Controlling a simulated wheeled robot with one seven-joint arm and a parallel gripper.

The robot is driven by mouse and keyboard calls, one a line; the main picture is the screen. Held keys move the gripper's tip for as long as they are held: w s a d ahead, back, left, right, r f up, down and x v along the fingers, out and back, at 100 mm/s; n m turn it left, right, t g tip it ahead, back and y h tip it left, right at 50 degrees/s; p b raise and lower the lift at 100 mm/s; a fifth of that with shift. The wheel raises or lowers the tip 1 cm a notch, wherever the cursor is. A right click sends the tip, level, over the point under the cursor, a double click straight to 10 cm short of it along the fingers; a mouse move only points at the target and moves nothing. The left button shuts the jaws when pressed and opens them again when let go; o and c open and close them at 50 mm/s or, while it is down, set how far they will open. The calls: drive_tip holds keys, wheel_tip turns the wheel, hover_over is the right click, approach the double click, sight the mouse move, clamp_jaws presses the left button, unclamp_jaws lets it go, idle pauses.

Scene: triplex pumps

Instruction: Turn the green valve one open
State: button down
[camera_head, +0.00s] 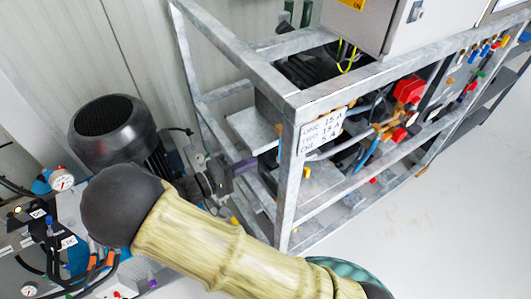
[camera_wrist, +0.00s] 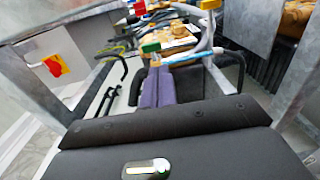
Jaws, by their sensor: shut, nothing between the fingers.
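A green valve handle (camera_wrist: 150,47) shows in the wrist view, just beyond the tips of my gripper and a little to the left. My gripper (camera_wrist: 158,70) points towards it from below in that view. Its purple fingers are together with nothing between them. The picture does not show clearly whether the fingertips touch the handle. The dark gripper body fills the bottom of the wrist view. I cannot pick out the same green valve there with certainty.
A grey metal frame (camera_head: 287,180) stands close to my arm, with red valve handles (camera_head: 408,88) inside. A dark motor (camera_head: 112,130) and a gauge panel (camera_head: 61,179) are at left. A red-and-yellow switch (camera_wrist: 53,66) is left in the wrist view. Floor at right is clear.

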drive_tip(key=shift+v, duration=2.1)
drive_tip(key=shift+w+f, duration=0.1)
